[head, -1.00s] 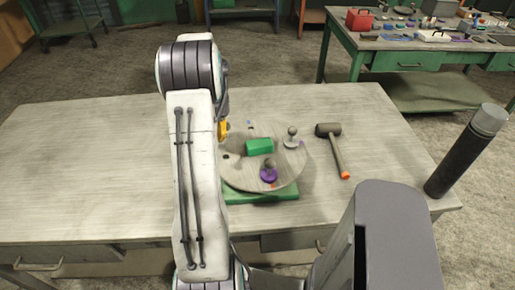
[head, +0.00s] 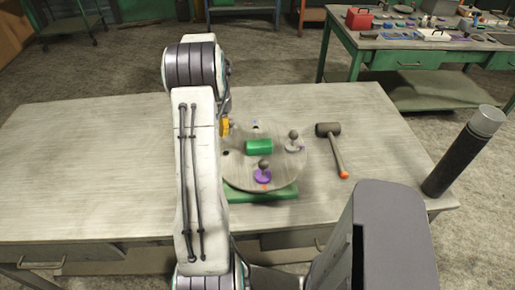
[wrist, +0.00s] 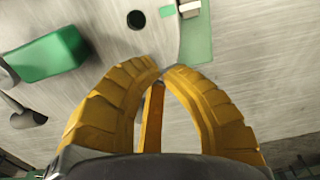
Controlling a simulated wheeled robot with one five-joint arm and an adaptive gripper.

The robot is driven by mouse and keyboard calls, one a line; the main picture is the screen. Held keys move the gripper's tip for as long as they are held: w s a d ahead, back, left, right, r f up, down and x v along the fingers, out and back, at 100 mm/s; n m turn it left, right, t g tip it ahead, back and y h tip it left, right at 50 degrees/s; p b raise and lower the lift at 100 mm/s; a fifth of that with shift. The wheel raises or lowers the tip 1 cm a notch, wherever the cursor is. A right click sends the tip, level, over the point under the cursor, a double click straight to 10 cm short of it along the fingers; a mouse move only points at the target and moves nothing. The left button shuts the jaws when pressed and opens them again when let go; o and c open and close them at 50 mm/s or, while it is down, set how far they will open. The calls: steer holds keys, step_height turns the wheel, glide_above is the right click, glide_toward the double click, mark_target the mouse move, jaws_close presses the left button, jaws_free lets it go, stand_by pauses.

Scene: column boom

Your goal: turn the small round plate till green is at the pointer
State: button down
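The small round plate (head: 240,172) lies on a green base (head: 280,193) on the bench. A green block (head: 259,146) sits at its middle; the block also shows in the wrist view (wrist: 45,52). A purple-footed knob (head: 263,174) stands near the front, a pale-footed knob (head: 294,143) at the right. An orange mark (head: 264,187) is on the front rim. My yellow gripper (head: 226,127) is low at the plate's far left. In the wrist view its fingertips (wrist: 161,65) meet or nearly meet; whether they grip something is hidden. A green patch (wrist: 197,42) lies just beyond. I cannot make out the pointer.
A mallet (head: 335,150) lies right of the plate. A dark cylinder with a grey cap (head: 464,152) stands at the bench's right edge. The bench's left side is clear. A cluttered green table (head: 425,44) stands behind at the right.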

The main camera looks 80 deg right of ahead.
steer(key=shift+a+b, duration=0.3)
steer(key=shift+a, duration=0.1)
steer(key=shift+a+r, duration=0.1)
step_height(320, 180, up, 9)
steer(key=p, duration=0.7)
stand_by(0.4)
stand_by(0.7)
